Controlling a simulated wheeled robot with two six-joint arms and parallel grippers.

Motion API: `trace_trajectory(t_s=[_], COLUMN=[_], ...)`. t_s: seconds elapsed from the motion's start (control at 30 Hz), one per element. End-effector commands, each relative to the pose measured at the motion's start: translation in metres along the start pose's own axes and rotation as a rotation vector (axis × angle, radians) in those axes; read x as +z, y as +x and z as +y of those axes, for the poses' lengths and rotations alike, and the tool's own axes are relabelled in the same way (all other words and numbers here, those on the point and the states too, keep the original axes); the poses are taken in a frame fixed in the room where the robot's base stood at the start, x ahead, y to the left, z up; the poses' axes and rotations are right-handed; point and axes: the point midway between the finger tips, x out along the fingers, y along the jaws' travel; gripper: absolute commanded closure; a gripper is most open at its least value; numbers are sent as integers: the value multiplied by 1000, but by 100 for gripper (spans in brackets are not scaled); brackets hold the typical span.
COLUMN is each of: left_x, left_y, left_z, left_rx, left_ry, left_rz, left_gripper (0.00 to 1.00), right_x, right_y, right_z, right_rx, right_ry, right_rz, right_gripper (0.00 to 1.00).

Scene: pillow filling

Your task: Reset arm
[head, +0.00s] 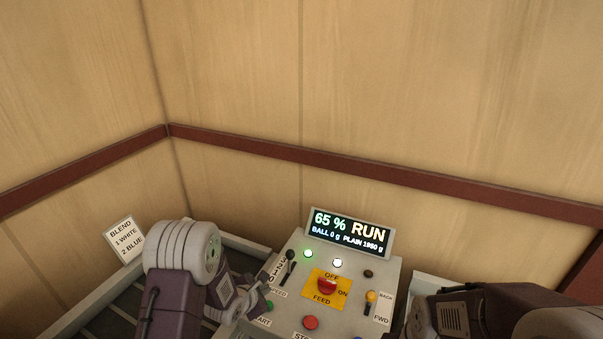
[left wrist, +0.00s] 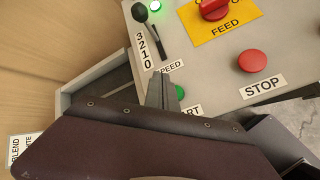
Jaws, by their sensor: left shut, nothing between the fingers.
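My left gripper (head: 258,303) is at the left front of the grey control panel (head: 298,262), beside the green START button (head: 269,305). In the left wrist view its narrow grey fingers (left wrist: 161,90) are closed together and empty, partly covering the green button (left wrist: 180,92); whether they touch it I cannot tell. My right arm (head: 465,312) comes in at the lower right; its fingertips do not show. The panel's display (head: 348,234) reads 65 %, RUN, BALL 0 g, PLAIN 1950 g.
The panel bears a black-knobbed speed lever (head: 290,255), a red feed knob (head: 327,287) on a yellow plate, a red STOP button (head: 311,322) and a yellow-knobbed BACK/FWD lever (head: 371,296). A BLEND card (head: 124,240) stands at left. Wooden walls close off the back.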

Motion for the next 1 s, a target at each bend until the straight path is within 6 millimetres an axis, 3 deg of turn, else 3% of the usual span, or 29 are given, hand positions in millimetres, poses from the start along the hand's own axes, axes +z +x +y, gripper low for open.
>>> trace_trajectory(t_s=[0.1, 0.2, 0.3, 0.4, 0.57, 0.73, 0.83, 1.0], left_x=[13, 21, -2, -28, -74, -109, -117, -120], left_y=[12, -1, -21, -40, -74, -112, -124, -128], left_z=[12, 22, 4, -24, -84, -148, -166, -171], left_rx=[79, 153, 127, 22, -281, -660, -774, -815], left_ry=[30, 60, 307, 609, 1139, 1633, 1827, 1980], left_rz=[-64, -81, 30, 133, 185, 12, -114, -203], left_gripper=[100, 100, 100, 100, 100, 100, 100, 100], right_x=[5, 10, 13, 14, 15, 15, 15, 15], right_y=[47, 89, 119, 134, 145, 140, 140, 140], right_z=[1, 2, 2, 3, 3, 3, 3, 3], right_rx=[0, 0, 0, 0, 0, 0, 0, 0], right_ry=[0, 0, 0, 0, 0, 0, 0, 0], right_rz=[0, -1, -1, -1, 0, 0, 0, 0], right_gripper=[100, 100, 100, 100, 100, 100, 100, 100])
